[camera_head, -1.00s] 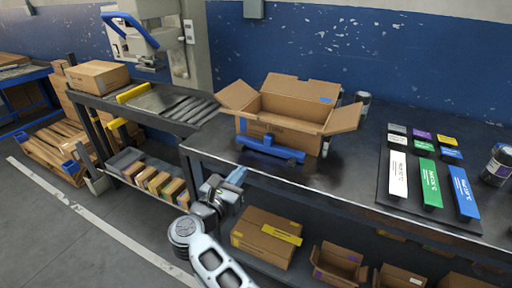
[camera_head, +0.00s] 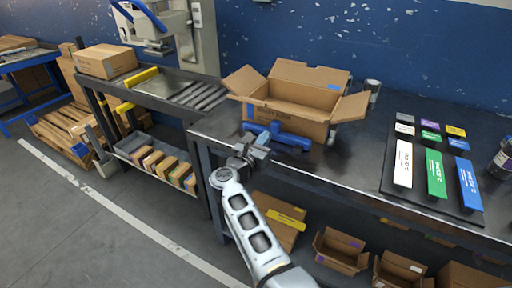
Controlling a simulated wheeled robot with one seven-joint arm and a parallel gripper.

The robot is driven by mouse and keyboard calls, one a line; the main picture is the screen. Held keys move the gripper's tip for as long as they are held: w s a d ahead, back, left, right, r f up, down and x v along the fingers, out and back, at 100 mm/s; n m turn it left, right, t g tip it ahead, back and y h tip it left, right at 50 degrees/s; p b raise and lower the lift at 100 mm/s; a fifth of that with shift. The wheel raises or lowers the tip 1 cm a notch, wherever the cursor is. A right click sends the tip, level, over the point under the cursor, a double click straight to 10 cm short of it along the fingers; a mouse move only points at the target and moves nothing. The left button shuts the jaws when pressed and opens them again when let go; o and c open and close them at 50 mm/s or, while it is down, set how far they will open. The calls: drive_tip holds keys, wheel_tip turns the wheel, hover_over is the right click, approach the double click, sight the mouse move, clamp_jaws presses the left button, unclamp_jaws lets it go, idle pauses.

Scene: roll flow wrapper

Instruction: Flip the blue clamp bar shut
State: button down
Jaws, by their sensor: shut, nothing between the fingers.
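I cannot tell for sure which blue part is the clamp bar. A blue bar-shaped handle (camera_head: 150,14) stands tilted on the grey machine (camera_head: 172,38) at the upper left. Another long blue object (camera_head: 278,136) lies on the dark bench (camera_head: 345,165) in front of an open cardboard box. My gripper (camera_head: 259,146) is shut and empty near the bench's front edge, just left of and in front of the long blue object. Whether it touches that object cannot be told. It is far from the machine.
The open cardboard box (camera_head: 292,100) stands on the bench. Coloured label cards (camera_head: 436,174) lie on a dark mat to the right, beside a dark jar (camera_head: 500,160). A roller conveyor (camera_head: 190,95) is left of the bench. Smaller boxes (camera_head: 340,250) sit below.

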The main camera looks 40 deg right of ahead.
sight(274, 128)
drive_tip(key=shift+x, duration=1.5)
drive_tip(key=b+x, duration=0.1)
drive_tip(key=x, duration=0.1)
drive_tip(key=b+x, duration=0.1)
drive_tip(key=shift+d+f+b, duration=0.15)
drive_tip(key=shift+f+b, duration=0.1)
drive_tip(key=shift+b, duration=0.05)
drive_tip(key=shift+w+d+r, duration=0.1)
drive_tip(key=shift+d+r, duration=0.05)
drive_tip(key=shift+d, duration=0.2)
drive_tip(key=shift+r, duration=0.3)
drive_tip(key=shift+d, duration=0.1)
